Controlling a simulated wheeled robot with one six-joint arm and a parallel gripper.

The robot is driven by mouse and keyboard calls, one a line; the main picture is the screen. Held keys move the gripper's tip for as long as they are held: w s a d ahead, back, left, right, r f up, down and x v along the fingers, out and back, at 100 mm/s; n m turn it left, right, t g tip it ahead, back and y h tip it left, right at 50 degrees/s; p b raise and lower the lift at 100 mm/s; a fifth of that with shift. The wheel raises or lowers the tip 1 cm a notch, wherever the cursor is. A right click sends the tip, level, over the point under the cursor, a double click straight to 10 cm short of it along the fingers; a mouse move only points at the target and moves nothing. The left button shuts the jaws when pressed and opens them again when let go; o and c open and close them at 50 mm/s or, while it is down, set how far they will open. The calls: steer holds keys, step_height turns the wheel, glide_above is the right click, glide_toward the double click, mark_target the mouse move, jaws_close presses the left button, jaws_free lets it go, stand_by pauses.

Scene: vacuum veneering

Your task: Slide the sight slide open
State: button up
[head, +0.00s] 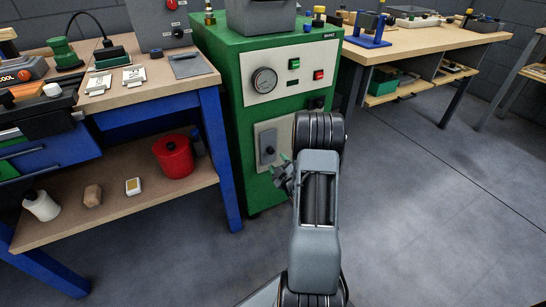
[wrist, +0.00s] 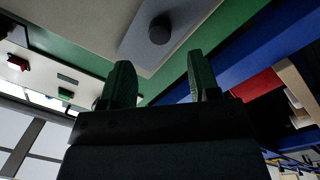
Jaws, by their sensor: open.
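The sight slide (head: 267,142) is a grey plate with a dark round knob, set on a pale panel low on the front of the green cabinet. In the wrist view the grey slide (wrist: 185,22) and its black knob (wrist: 160,29) show ahead of the fingers. My gripper (head: 279,168) is beside the panel in the head view, partly hidden by my arm. In the wrist view my gripper (wrist: 160,78) has its two green-tipped fingers apart with nothing between them. The knob lies beyond the fingertips, roughly in line with the gap, and appears untouched.
The green cabinet (head: 222,75) carries a pressure gauge (head: 264,81), a green button (head: 294,64) and a red button (head: 318,75) above the slide. A blue-legged workbench (head: 150,90) stands close on the left, a wooden table (head: 430,40) at the back right. The floor at right is clear.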

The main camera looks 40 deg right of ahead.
mark_target(272, 153)
steer(key=shift+b+x, duration=0.5)
steer(key=shift+x, duration=2.5)
jaws_close()
